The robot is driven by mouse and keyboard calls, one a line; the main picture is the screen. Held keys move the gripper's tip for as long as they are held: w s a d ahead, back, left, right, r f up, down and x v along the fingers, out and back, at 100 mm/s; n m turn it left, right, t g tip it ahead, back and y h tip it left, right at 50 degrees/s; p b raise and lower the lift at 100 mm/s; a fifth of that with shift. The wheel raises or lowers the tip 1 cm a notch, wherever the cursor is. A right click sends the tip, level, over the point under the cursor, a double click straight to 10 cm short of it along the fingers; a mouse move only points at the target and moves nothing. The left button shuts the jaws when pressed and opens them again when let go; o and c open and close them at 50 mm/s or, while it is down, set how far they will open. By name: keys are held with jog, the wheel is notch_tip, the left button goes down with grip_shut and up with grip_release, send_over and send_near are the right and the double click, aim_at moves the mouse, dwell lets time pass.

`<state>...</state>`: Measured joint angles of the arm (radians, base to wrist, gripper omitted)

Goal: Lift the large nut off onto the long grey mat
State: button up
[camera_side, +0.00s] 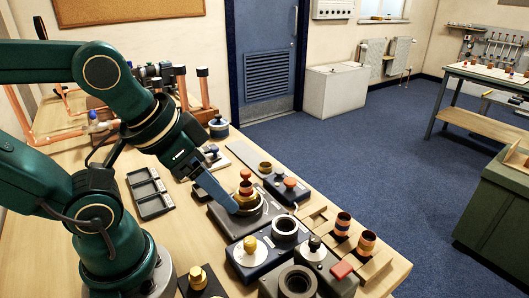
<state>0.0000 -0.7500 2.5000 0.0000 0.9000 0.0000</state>
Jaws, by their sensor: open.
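The near finger hides part of the nut and fixture.
A blue block with a white disc and ring (267,254) is in front. Wooden stands with banded cylinders (355,249) are at the right edge. A black compartment tray (150,193) lies left.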

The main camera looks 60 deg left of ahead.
jog(key=o, duration=0.5)
jog(key=n+g, duration=0.2)
jog(key=g, duration=0.2)
send_over(246, 184)
jog(key=d, duration=0.2)
notch_tip(246, 184, down, 2)
jog(key=shift+f, duration=0.2)
jog(key=a+f, duration=0.1)
jog(key=a+f+n+g, duration=0.1)
jog(key=f, duration=0.1)
jog(key=shift+g, duration=0.3)
jog(key=shift+f, duration=2.65)
